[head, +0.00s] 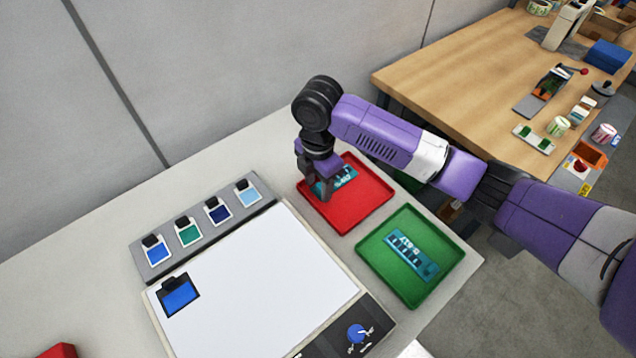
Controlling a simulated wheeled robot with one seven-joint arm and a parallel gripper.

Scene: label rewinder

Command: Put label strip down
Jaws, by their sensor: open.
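A teal label strip (347,177) with pale print lies in the red tray (368,203), partly hidden behind my gripper. My gripper (324,196) is open, pointing down over the left part of the red tray at the strip's left end. Whether its fingers touch the strip I cannot tell. A second teal label strip (411,257) with pale print lies in the green tray (453,252), to the lower right of the red tray.
A white panel device (255,285) with a blue knob (357,333) stands left of the trays. A grey rack (146,262) holds several coloured swatches behind it. A wooden bench (450,75) with several items is at the upper right. Bare table shows at the left.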

